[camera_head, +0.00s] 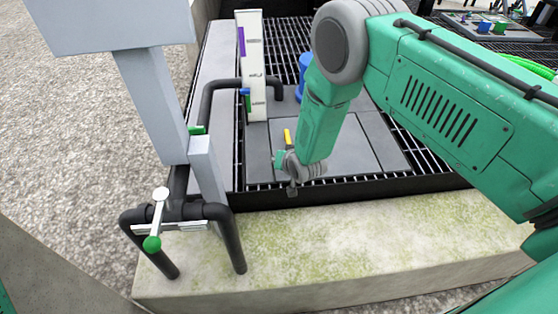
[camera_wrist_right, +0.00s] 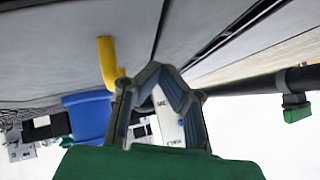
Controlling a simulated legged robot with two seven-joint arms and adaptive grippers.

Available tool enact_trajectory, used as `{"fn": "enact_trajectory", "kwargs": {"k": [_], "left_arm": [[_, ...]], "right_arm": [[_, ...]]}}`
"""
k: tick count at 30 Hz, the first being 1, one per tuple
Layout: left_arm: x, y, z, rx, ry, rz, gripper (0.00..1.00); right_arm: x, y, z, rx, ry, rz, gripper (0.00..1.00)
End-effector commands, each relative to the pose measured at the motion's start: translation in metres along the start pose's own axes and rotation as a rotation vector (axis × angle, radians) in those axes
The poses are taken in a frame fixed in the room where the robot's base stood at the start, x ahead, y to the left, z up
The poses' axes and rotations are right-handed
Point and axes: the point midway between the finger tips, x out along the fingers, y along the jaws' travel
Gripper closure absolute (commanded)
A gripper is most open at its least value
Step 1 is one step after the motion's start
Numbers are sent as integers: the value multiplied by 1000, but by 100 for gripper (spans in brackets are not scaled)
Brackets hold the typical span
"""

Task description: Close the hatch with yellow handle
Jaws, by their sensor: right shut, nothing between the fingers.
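The hatch is a grey panel (camera_head: 349,148) in the dark grated floor; it looks roughly flat, but its exact angle is hard to tell. Its small yellow handle (camera_head: 287,137) stands up near the left side of the panel. In the right wrist view the yellow handle (camera_wrist_right: 108,62) appears just left of the fingers. My right gripper (camera_head: 279,158) is low over the panels, close to the handle on its near side. Its fingers (camera_wrist_right: 160,78) are shut and empty, with the handle outside them. My left gripper is not in view.
A white post (camera_head: 252,60) with labels stands behind the hatch, with a dark pipe beside it. A blue container (camera_head: 304,68) is partly hidden by my right arm. A pipe with a green-tipped valve (camera_head: 155,225) stands at the front left. A mossy concrete ledge (camera_head: 330,245) runs in front.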

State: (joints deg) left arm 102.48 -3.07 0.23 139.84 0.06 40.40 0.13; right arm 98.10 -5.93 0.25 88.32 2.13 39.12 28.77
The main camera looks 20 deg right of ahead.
Motion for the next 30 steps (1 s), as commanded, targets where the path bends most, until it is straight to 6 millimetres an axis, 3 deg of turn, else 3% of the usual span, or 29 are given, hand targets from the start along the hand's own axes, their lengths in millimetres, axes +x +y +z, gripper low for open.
{"fn": "enact_trajectory", "kwargs": {"k": [7, 18, 25, 30], "left_arm": [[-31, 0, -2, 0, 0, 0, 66], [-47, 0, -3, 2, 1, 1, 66], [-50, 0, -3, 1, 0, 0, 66], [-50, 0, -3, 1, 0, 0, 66]], "right_arm": [[-24, -16, -34, 12, -2, -8, 100], [-98, -33, -25, 10, -5, -6, 100], [-113, -39, -23, 7, -4, -6, 100], [-117, -30, -14, -4, -25, 5, 100]]}}
